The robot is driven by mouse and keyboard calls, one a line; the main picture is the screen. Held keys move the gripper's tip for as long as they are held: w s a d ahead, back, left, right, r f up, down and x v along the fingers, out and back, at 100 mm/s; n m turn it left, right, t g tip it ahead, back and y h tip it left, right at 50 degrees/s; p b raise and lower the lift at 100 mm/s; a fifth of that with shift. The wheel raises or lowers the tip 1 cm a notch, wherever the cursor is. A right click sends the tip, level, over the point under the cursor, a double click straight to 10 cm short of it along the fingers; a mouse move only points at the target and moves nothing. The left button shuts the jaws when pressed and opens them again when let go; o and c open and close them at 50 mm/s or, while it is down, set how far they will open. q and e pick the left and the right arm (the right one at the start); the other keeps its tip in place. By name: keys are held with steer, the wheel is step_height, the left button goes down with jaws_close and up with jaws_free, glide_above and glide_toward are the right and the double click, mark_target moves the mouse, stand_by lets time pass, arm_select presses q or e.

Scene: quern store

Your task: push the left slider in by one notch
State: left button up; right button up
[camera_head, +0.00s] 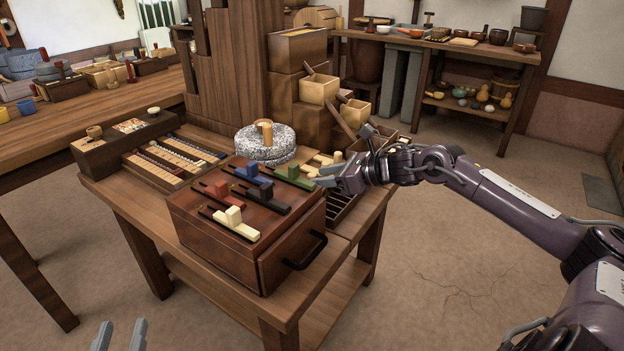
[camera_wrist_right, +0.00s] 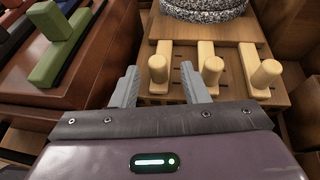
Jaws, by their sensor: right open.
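Three pale wooden sliders with upright round pegs lie side by side on a pale slotted block (camera_wrist_right: 275,97) in the right wrist view. The left slider (camera_wrist_right: 158,68) appears between the fingertips of my right gripper (camera_wrist_right: 160,82); contact cannot be told. The middle slider (camera_wrist_right: 209,68) and right slider (camera_wrist_right: 265,74) stand to its right. In the head view my right gripper (camera_head: 326,177) is open at the right edge of the table, and its fingers partly cover the pale block. My left gripper (camera_head: 119,337) shows only two separated fingertips at the bottom edge, open and empty.
A brown box (camera_head: 283,222) with several coloured sliders stands left of my right gripper; its green slider (camera_wrist_right: 58,48) is close by. A speckled quern stone (camera_head: 265,146) stands behind the pale block. The floor on the right is clear.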

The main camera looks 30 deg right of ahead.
mark_target(312, 174)
steer(key=shift+w+a+f, duration=0.1)
steer(key=shift+w+a, duration=0.35)
steer(key=shift+w, duration=0.1)
arm_select(q)
steer(key=shift+a+r+t, duration=0.1)
steer(key=shift+r+t, duration=0.5)
steer(key=shift+r, duration=0.5)
arm_select(e)
steer(key=shift+x, duration=1.15)
steer(key=shift+s, duration=0.1)
steer(key=shift+c, duration=0.4)
jaws_close()
